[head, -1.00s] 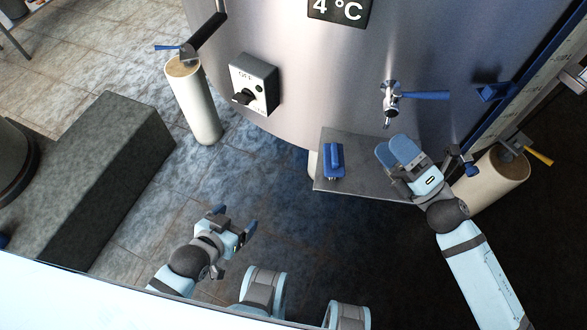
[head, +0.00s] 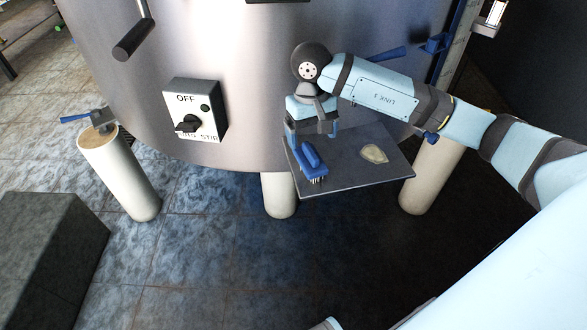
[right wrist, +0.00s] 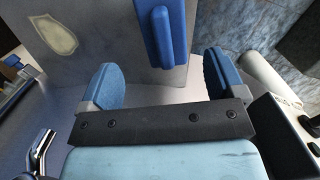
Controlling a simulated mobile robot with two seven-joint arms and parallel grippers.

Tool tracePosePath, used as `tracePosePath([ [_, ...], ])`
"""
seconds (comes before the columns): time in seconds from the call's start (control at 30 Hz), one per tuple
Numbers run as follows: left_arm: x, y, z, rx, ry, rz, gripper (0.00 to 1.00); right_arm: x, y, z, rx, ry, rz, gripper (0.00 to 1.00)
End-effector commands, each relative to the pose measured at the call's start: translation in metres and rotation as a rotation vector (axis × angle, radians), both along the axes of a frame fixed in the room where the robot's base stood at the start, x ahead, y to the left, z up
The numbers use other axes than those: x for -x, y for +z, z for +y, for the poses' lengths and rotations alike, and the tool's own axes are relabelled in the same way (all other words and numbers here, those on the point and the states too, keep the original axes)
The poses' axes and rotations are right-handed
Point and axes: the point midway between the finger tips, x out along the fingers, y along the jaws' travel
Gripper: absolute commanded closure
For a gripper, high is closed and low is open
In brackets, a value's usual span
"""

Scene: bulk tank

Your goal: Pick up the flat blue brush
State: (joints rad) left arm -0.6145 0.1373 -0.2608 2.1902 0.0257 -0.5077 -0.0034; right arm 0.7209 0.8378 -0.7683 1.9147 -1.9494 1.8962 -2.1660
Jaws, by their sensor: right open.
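The blue brush (head: 313,163) lies on a grey metal shelf (head: 345,184) in front of the tank, near the shelf's left side. Its raised handle is on top and its bristles face down. My right gripper (head: 312,136) is open and empty beside the tank-side end of the brush, pointing down. In the right wrist view, the brush (right wrist: 164,32) lies beyond the fingertips, between their lines, and the gap (right wrist: 161,76) between the blue fingers is empty. My left gripper is out of view.
A pale oval piece or patch (head: 374,154) is on the shelf right of the brush. The steel tank (head: 240,60) rises close behind my right gripper. A switch box (head: 195,110) is on the tank at left. Pale tank legs (head: 120,175) stand around.

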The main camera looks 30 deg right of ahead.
Motion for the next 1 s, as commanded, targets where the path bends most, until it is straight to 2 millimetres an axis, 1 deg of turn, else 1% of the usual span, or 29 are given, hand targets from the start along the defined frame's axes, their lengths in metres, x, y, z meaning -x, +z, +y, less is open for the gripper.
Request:
tracePosePath([
  [0.03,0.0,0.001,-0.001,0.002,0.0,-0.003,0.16,0.002,-0.007,0.0,0.0,0.001,0.004,0.12],
  [0.23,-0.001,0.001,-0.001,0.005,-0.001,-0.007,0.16,0.005,-0.029,0.004,-0.005,0.0,0.004,0.12],
  [0.4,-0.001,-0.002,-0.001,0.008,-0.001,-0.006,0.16,0.008,-0.055,0.008,-0.005,-0.002,0.005,0.12],
  [0.5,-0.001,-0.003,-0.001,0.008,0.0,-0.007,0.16,0.009,-0.066,0.008,-0.005,-0.001,0.004,0.12],
  [0.6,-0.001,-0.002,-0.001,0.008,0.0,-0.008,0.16,0.009,-0.069,0.008,-0.005,-0.001,0.002,0.12],
  [0.8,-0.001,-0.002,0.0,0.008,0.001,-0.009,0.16,0.009,-0.069,0.008,-0.005,-0.001,0.001,0.12],
  [0.87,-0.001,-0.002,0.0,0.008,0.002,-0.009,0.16,0.009,-0.069,0.008,-0.005,-0.001,0.002,0.25],
  [0.9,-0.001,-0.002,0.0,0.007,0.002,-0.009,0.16,0.009,-0.069,0.008,-0.005,-0.001,0.002,0.35],
  [0.97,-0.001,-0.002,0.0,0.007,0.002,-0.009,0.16,0.009,-0.069,0.008,-0.005,-0.001,0.002,0.48],
  [1.0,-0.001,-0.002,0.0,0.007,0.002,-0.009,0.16,0.009,-0.069,0.008,-0.005,-0.001,0.002,0.58],
])
